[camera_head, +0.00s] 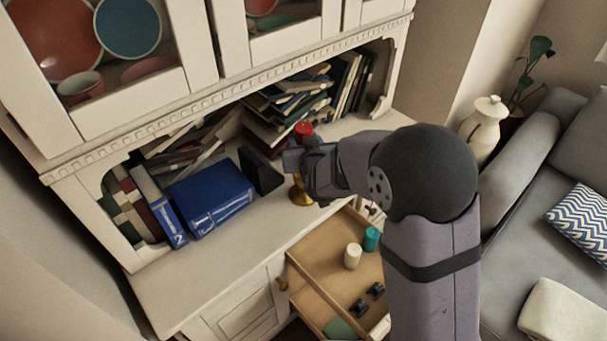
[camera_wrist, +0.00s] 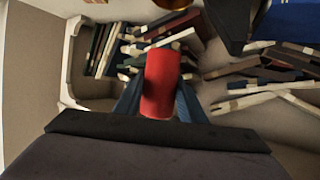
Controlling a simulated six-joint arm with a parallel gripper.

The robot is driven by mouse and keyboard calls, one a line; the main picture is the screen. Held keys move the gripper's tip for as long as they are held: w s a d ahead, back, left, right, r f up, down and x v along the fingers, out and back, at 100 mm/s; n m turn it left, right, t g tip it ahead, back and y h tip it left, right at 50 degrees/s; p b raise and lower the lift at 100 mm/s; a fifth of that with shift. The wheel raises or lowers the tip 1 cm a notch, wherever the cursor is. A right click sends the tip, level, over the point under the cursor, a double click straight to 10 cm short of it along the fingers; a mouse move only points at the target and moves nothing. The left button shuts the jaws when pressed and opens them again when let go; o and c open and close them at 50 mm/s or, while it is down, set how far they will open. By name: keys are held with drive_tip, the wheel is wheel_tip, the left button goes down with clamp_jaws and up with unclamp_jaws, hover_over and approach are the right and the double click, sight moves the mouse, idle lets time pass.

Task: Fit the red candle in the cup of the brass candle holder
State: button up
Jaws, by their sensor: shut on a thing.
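The red candle (camera_head: 303,128) is held upright or nearly so in my gripper (camera_head: 298,160). Its top shows above the jaws in the head view, and it stands between the two fingers in the wrist view (camera_wrist: 162,82). The brass candle holder (camera_head: 300,194) is on the cabinet counter just below my gripper. Its base shows, but my gripper hides its cup and the candle's lower end. I cannot tell whether candle and cup touch. A small gold patch at the top edge of the wrist view may be the holder.
A black block (camera_head: 261,171) stands close left of the gripper, with blue binders (camera_head: 211,197) beyond it. Books (camera_head: 290,100) lean and pile behind. An open drawer (camera_head: 318,258) below holds a white candle (camera_head: 352,256) and a teal one (camera_head: 371,239). The front-left counter is clear.

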drive_tip(key=shift+f+p, duration=0.8)
drive_tip(key=shift+f, duration=4)
drive_tip(key=shift+f, duration=0.15)
drive_tip(key=o, duration=1.1)
drive_tip(key=b+v, duration=0.2)
drive_tip(key=v, duration=1)
drive_tip(key=shift+d, duration=0.1)
